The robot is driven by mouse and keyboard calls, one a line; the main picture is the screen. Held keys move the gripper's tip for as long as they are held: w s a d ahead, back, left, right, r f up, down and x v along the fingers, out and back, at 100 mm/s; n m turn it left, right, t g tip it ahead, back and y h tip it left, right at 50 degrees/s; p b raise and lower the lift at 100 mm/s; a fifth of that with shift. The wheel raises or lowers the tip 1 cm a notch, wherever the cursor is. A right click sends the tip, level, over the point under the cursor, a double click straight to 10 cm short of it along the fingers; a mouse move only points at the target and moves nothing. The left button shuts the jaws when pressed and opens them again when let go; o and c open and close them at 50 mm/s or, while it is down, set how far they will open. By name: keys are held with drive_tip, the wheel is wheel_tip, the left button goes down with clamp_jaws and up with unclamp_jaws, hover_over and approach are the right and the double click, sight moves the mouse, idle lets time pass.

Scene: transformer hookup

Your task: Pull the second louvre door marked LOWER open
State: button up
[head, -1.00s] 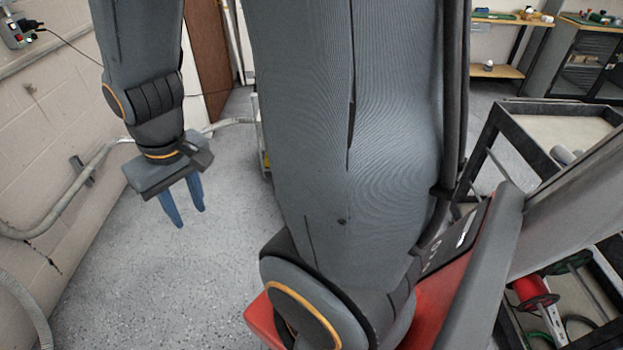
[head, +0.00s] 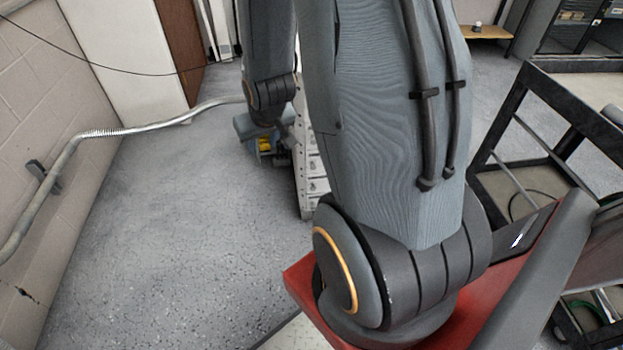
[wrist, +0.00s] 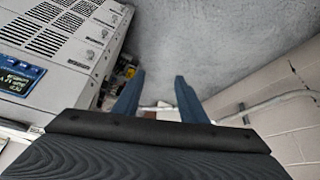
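A pale grey cabinet (wrist: 85,55) with rows of dark louvre slots (wrist: 45,40) fills the upper left of the wrist view. Small latches or markings show along its edge; I cannot read LOWER or tell which door is which. A narrow strip of the cabinet (head: 308,165) shows in the head view, partly hidden by my arm. My gripper (wrist: 157,92) has its two blue fingers apart with nothing between them, beside the cabinet and not touching it. In the head view my gripper's body (head: 258,128) is left of the cabinet; its fingers are unclear there.
A blue display (wrist: 18,75) is on the cabinet's left. A block wall (head: 50,100) with a grey conduit (head: 105,132) runs along the left side. A black-framed cart (head: 545,90) stands close on the right. The floor (head: 170,240) between wall and cabinet is clear.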

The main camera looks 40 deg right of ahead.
drive_tip(key=w+d+f+m+t+h+b, duration=0.1)
drive_tip(key=w+d+f+t+b, duration=0.2)
drive_tip(key=d+f, duration=0.4)
drive_tip(key=w+d+f+m+h+b, duration=0.15)
drive_tip(key=d+f+b, duration=0.35)
drive_tip(key=f, duration=0.5)
drive_tip(key=m+t+h+b, duration=0.2)
drive_tip(key=t+h+b, duration=0.15)
drive_tip(key=b, duration=0.65)
approach(314, 168)
drive_tip(key=shift+g, duration=0.25)
drive_tip(key=b+x, duration=0.1)
drive_tip(key=x, duration=0.7)
drive_tip(key=shift+w+a+r, duration=0.1)
drive_tip(key=shift+a+r, duration=0.05)
clamp_jaws()
